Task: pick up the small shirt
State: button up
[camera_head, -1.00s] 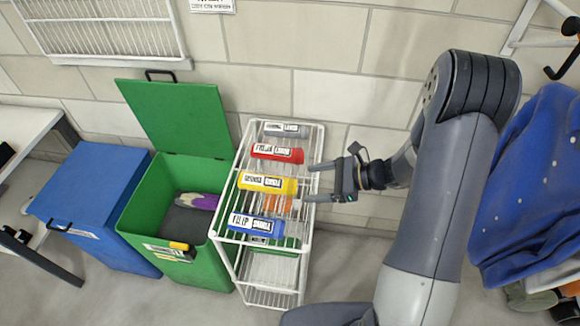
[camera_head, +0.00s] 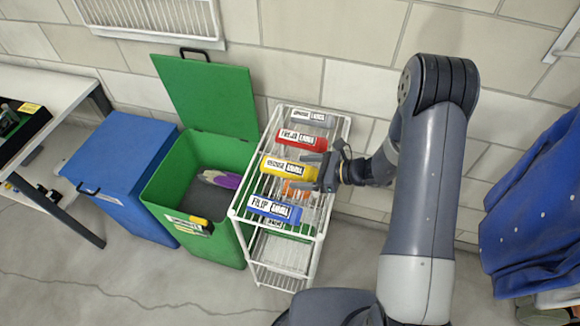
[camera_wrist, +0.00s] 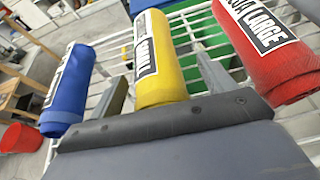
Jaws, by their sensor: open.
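Rolled shirts with white labels lie on the top of a white wire rack (camera_head: 236,212). The yellow roll (camera_head: 280,167) has a label whose visible end in the wrist view (camera_wrist: 155,70) seems to read "SMALL". The red roll (camera_head: 301,140) behind it is labelled "LARGE" in the wrist view (camera_wrist: 275,75). The blue roll (camera_head: 274,209) lies in front, its label hard to read. A grey roll (camera_head: 314,119) is at the back. My gripper (camera_head: 308,171) is open at the yellow roll's right end. In the wrist view its fingers stand on either side of that roll, with no visible grip.
An open green bin (camera_head: 205,245) with a purple and pale item (camera_head: 222,179) inside stands left of the rack. A closed blue bin (camera_head: 115,160) is further left, near a table (camera_head: 45,80). Blue cloth (camera_head: 535,205) hangs at the right. An orange item (camera_head: 296,188) shows below the rack's top.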

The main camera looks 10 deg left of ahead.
jog(key=shift+a+f, duration=0.1)
jog(key=shift+a, duration=0.05)
jog(key=c, duration=1.1)
jog(key=shift+c, duration=0.2)
